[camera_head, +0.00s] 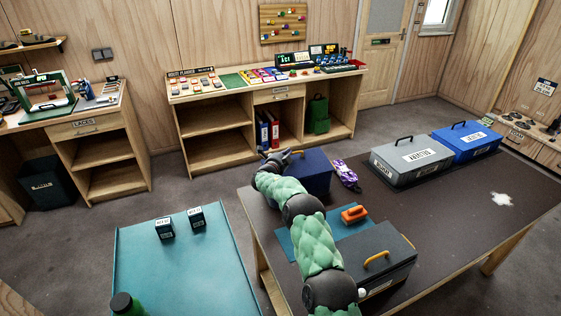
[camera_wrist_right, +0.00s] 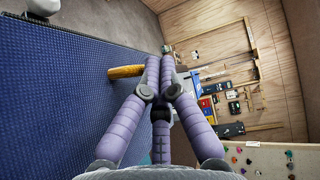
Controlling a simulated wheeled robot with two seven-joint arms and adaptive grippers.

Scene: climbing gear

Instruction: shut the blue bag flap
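The blue bag (camera_head: 315,173) stands at the far left part of the dark table, with its top looking flat in the head view. My right arm reaches across the table to it, and my right gripper (camera_head: 284,156) is at its upper left edge. In the right wrist view a blue woven surface (camera_wrist_right: 70,100), seemingly the bag, fills the left side, with a yellow handle (camera_wrist_right: 126,71) on it. The right gripper's fingertips (camera_wrist_right: 165,55) are together beside the handle, with nothing visible between them. The arm hides part of the bag, so the flap's exact position is unclear. My left gripper is out of view.
On the dark table (camera_head: 455,215) are a grey box with a yellow handle (camera_head: 385,262), an orange-handled item (camera_head: 354,214), a purple item (camera_head: 346,175), and grey (camera_head: 411,165) and blue (camera_head: 466,143) cases. A teal table (camera_head: 185,265) stands left. The table's right side is mostly clear.

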